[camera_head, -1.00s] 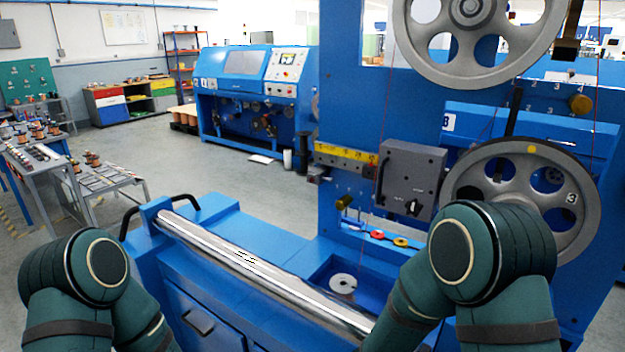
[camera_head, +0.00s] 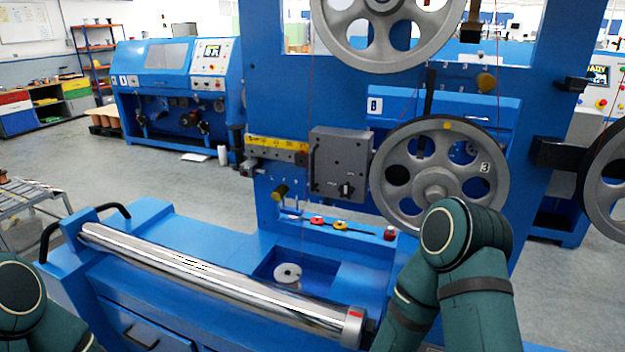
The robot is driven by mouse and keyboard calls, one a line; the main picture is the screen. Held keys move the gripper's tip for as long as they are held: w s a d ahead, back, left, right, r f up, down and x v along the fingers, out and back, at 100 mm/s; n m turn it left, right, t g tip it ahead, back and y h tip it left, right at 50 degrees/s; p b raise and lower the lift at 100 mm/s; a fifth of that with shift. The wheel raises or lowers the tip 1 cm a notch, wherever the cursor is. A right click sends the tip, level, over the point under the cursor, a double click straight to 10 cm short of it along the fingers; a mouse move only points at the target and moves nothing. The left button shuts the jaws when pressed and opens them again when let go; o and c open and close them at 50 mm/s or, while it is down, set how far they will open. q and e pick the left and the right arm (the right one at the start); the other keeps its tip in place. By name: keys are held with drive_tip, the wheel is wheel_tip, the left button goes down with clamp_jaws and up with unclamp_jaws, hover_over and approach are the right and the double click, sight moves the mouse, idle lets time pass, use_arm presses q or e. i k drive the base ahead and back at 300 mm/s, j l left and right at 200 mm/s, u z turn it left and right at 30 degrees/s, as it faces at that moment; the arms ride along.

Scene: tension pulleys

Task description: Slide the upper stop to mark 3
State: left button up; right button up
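A brass knob (camera_head: 487,82), which looks like the upper stop, sits at the right end of a short row of small white marks on the blue machine panel (camera_head: 275,95). The marks are too small to read surely now. A second brass knob (camera_head: 280,191) sits lower left, below the yellow scale (camera_head: 275,144). My left and right arm links show at the bottom corners. Both grippers are out of view.
A large grey spoked wheel (camera_head: 437,194) marked 3 is below the upper knob, and another wheel (camera_head: 387,22) is above left. A grey box (camera_head: 340,164) is mounted beside the yellow scale. A shiny roller (camera_head: 210,277) lies across the front.

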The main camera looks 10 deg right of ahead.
sight(486, 82)
drive_tip(key=z, duration=1.35)
drive_tip(key=j+z, duration=0.25)
drive_tip(key=z, duration=0.15)
drive_tip(key=j+z, duration=0.2)
drive_tip(key=z, duration=0.2)
